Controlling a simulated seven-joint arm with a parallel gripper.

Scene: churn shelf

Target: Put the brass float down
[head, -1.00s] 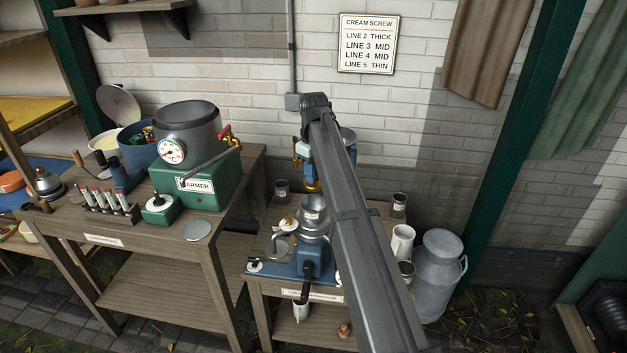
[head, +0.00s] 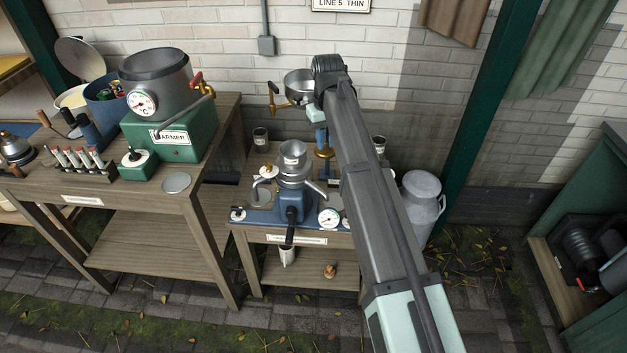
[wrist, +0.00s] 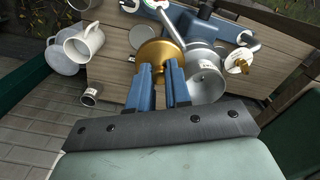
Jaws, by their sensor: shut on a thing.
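The brass float (head: 325,153) is a golden rounded piece held below my gripper's blue fingers, above the small wooden bench (head: 262,277). In the wrist view the brass float (wrist: 158,50) sits at the tips of my gripper (wrist: 160,70), which is shut on it. The float is off the bench, though its height is hard to judge. The metal separator (head: 294,172) on its blue base stands just left of the float in the head view. My arm hides part of the bench's right side.
A white jug (wrist: 84,40), a milk can (wrist: 62,60) and a dark cup (wrist: 91,96) stand at one side in the wrist view. A metal bowl (head: 298,84) with a brass tap is behind my arm. The green warmer (head: 168,138) stands on the left bench.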

